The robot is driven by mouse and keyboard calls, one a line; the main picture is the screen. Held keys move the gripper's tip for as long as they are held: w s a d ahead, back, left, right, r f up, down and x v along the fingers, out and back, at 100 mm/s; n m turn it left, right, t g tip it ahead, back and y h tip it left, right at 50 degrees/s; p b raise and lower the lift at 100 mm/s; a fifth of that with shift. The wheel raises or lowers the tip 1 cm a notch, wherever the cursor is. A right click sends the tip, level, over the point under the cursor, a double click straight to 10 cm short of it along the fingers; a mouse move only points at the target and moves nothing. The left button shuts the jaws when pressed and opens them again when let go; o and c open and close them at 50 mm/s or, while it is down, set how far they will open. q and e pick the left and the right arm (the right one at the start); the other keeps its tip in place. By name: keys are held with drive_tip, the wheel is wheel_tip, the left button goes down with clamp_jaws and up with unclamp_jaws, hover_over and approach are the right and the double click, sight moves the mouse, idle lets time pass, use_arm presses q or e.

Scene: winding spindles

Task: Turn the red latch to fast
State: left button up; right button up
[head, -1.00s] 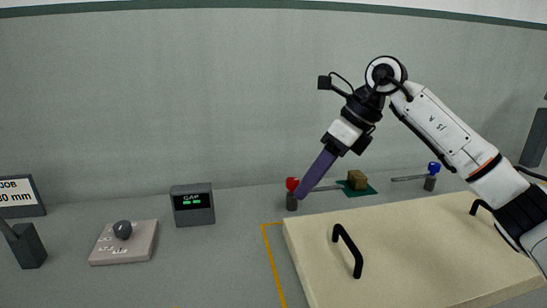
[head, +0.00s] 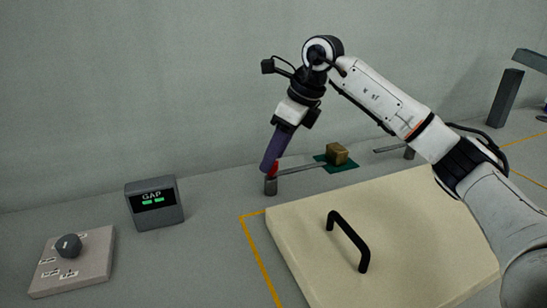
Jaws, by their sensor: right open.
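The red latch (head: 274,170) stands on a short grey post at the back of the table. Its metal bar points right, toward a wooden block (head: 337,154) on a green patch. My right gripper (head: 268,168), with purple fingers, points down at the red latch and covers part of its red top. The jaws are open, but the gap between the fingers does not show from this side. I cannot tell whether they touch the latch. My left gripper is out of view.
A cream board (head: 300,245) with a black handle (head: 350,240) lies in front. Left are a gap display (head: 154,204) and a panel with a grey knob (head: 68,246). Another metal bar (head: 389,149) and its post (head: 409,153) are partly behind my right arm.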

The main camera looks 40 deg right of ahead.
drive_tip(key=shift+w+a+f, duration=0.1)
drive_tip(key=shift+w+f, duration=0.1)
drive_tip(key=shift+f, duration=0.25)
drive_tip(key=shift+c, duration=0.5)
clamp_jaws()
